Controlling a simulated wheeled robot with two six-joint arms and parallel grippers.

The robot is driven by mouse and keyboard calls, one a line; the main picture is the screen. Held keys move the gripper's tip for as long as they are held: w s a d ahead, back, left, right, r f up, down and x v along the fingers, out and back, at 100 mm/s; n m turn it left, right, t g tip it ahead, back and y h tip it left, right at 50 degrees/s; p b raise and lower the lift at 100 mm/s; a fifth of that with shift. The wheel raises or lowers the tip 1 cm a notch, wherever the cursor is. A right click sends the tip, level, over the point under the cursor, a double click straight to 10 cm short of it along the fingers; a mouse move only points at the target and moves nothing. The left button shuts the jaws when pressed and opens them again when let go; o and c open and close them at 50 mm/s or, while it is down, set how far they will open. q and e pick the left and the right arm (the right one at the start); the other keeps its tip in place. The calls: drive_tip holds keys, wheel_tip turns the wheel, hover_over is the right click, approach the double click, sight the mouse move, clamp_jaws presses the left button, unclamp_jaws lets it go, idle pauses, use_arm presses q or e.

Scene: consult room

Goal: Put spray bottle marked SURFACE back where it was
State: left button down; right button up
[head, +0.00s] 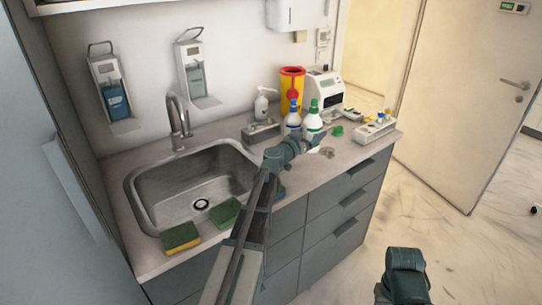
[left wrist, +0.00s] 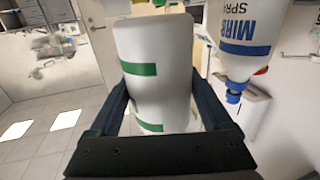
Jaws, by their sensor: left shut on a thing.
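A white spray bottle with a green top (head: 312,121) is at the counter's back right. In the left wrist view the white bottle with green bands (left wrist: 155,75) fills the space between my left gripper's fingers (left wrist: 165,105). My left gripper (head: 318,138) is shut on it. No SURFACE wording can be read on it. I cannot tell whether its base touches the counter. A white spray bottle with a blue top (head: 293,120) stands close on its left; in the left wrist view its blue label starts "MIR". My right gripper's fingers are not in view.
A yellow sharps bin with a red top (head: 292,80) and a white device (head: 325,90) stand behind the bottles. A metal box (head: 262,132) is left of them, a white organiser (head: 375,130) right. The sink (head: 195,185) and sponges (head: 181,238) are at left.

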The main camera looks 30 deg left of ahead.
use_arm(q)
drive_tip(key=a+f+b, duration=0.1)
drive_tip(key=a, duration=0.4)
drive_tip(key=s+a+f+b, duration=0.1)
drive_tip(key=a+f+b, duration=0.1)
drive_tip(key=a, duration=0.3)
drive_tip(key=a+f+b, duration=0.2)
drive_tip(key=a, duration=0.4)
drive_tip(key=shift+s+f, duration=0.15)
drive_tip(key=shift+s, duration=0.1)
drive_tip(key=shift+d, duration=0.1)
unclamp_jaws()
